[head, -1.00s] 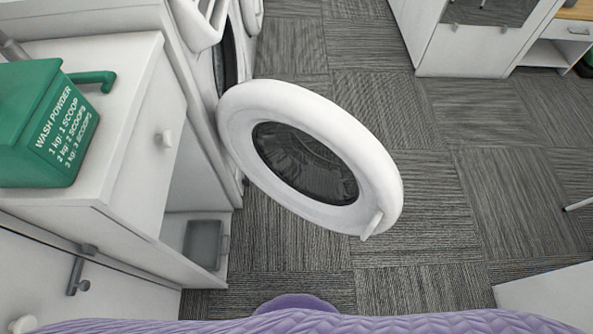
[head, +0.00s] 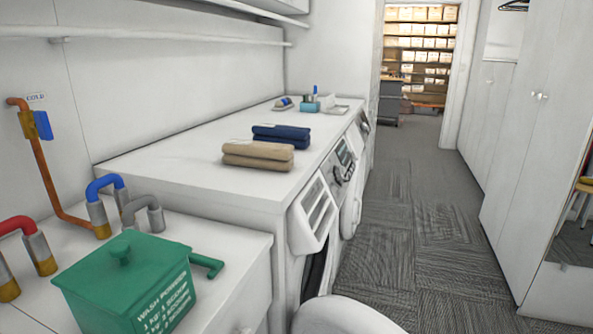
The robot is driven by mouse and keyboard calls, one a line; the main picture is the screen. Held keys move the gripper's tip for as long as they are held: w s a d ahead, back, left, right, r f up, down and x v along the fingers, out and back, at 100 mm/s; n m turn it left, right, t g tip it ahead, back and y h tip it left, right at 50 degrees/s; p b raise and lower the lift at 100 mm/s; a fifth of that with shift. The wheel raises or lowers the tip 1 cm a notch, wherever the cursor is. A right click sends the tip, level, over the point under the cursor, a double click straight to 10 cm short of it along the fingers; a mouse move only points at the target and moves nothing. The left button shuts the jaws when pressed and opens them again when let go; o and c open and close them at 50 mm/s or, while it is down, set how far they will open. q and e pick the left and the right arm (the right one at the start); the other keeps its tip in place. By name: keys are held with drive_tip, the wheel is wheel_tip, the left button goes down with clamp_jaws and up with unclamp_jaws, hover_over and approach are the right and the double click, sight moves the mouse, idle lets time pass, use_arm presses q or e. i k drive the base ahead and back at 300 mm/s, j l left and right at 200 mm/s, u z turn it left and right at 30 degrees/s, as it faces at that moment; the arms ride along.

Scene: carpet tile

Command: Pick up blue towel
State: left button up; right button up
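The blue towel (head: 282,135) is dark navy and lies folded in a stack on the white counter (head: 185,163) above the washing machines. A folded beige towel (head: 258,154) lies just in front of it, on the nearer side. Neither of my grippers shows in the head view.
A green wash powder box (head: 122,282) with a handle stands on the nearer cabinet at the lower left, beside pipes. Small items (head: 312,103) sit farther back on the counter. The carpeted aisle (head: 400,240) is clear.

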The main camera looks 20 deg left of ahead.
sight(299, 136)
drive_tip(key=l+u, duration=0.25)
drive_tip(key=l, duration=0.25)
drive_tip(key=k+l+u, duration=0.2)
drive_tip(key=l, duration=0.3)
drive_tip(key=k+l+u, duration=0.1)
drive_tip(key=l+u, duration=0.15)
drive_tip(key=l, duration=0.2)
drive_tip(key=i+l+u, duration=0.2)
drive_tip(key=l, duration=0.15)
drive_tip(key=i+l+u, duration=0.2)
drive_tip(key=l, duration=0.2)
drive_tip(key=i+l+u, duration=0.2)
drive_tip(key=l, duration=0.2)
drive_tip(key=l+u, duration=0.2)
drive_tip(key=l, duration=0.25)
drive_tip(key=i+l+u, duration=0.2)
drive_tip(key=l, duration=0.25)
drive_tip(key=i+l+u, duration=0.65)
drive_tip(key=l, duration=0.2)
drive_tip(key=i+l+u, duration=0.3)
drive_tip(key=l, duration=0.25)
